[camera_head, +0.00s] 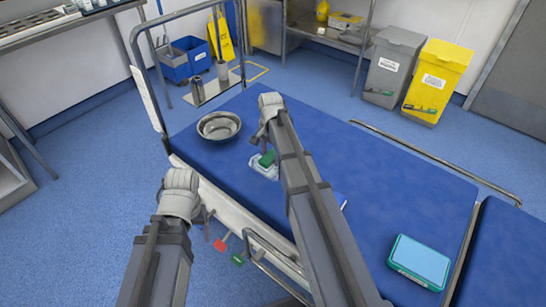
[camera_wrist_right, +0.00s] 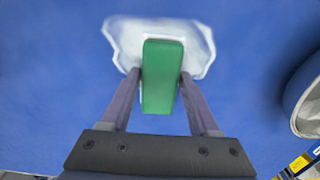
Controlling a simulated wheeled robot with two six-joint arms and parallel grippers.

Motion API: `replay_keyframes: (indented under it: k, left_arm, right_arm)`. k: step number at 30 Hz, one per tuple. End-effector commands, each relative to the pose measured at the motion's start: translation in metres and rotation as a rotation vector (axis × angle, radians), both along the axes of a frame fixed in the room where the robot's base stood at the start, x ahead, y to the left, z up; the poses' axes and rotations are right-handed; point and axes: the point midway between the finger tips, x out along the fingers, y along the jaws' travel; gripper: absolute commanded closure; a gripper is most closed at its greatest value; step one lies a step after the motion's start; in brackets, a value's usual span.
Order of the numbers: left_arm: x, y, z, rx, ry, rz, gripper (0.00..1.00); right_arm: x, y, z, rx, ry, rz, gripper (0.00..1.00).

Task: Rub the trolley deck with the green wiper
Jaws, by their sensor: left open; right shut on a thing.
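The green wiper (camera_head: 267,158) is between the fingers of my right gripper (camera_wrist_right: 160,76), which is shut on it. The wiper (camera_wrist_right: 162,60) stands over a whitish patch (camera_head: 262,170) on the blue trolley deck (camera_head: 375,185). In the right wrist view the patch (camera_wrist_right: 122,38) spreads around the wiper's far end; I cannot tell whether they touch. My right arm hides part of the deck in the head view. My left gripper (camera_head: 205,213) is open and empty beside the deck's near left edge.
A steel bowl (camera_head: 219,126) stands on the deck, left of the wiper; its rim shows in the right wrist view (camera_wrist_right: 300,105). A teal-and-blue box (camera_head: 420,262) lies at the deck's right. Metal rails (camera_head: 440,160) run along the sides.

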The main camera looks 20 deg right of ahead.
Motion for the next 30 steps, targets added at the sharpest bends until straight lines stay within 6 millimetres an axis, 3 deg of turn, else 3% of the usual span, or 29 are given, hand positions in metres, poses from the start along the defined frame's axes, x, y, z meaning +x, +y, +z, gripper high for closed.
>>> replay_keyframes:
  k: [15,23,30]
  left_arm:
    - [0.0,0.0,0.002,0.0,0.0,0.0,0.24]
    - [0.0,0.0,0.002,0.0,0.0,0.0,0.24]
    - [0.0,0.0,0.0,0.0,0.0,0.0,0.24]
  right_arm:
    - [0.031,0.018,0.002,0.001,-0.002,0.001,0.83]
    - [0.033,0.019,0.002,0.0,-0.001,0.001,0.83]
    - [0.047,0.026,0.0,0.0,-0.001,0.002,0.83]
